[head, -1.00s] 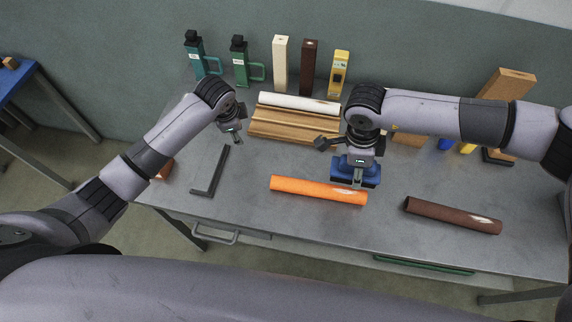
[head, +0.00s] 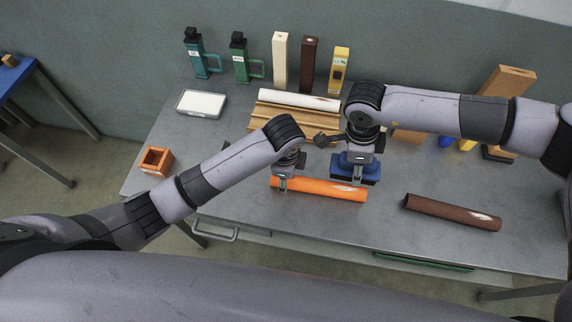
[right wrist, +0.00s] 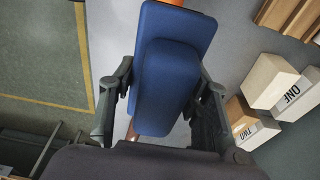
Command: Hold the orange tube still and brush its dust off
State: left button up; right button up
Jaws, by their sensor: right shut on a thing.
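The orange tube (head: 322,189) lies on the grey table, its left end under my left gripper (head: 281,184). The left fingers are at that end; I cannot tell whether they are closed around it. My right gripper (head: 358,160) is shut on a blue block-shaped brush (head: 350,170) above the tube's right part. In the right wrist view, the brush (right wrist: 168,85) sits between the fingers, and a bit of orange tube (right wrist: 172,2) shows beyond it. I make out no dust on the visible part of the orange tube; the brush hides some of it.
A brown tube with a pale patch (head: 455,213) lies to the right. Behind are a wooden rack (head: 275,124) with a white tube (head: 300,101), and upright bottles and blocks. A small orange box (head: 155,161) and a white-topped tray (head: 202,103) stand left. The front table strip is clear.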

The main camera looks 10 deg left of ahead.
pick_arm(q)
jog(key=shift+w+f, duration=0.2)
jog(key=shift+f, duration=1.1)
jog(key=shift+w+f, duration=0.15)
jog(key=shift+f, duration=1.15)
jog(key=shift+c, duration=0.4)
grip_shut()
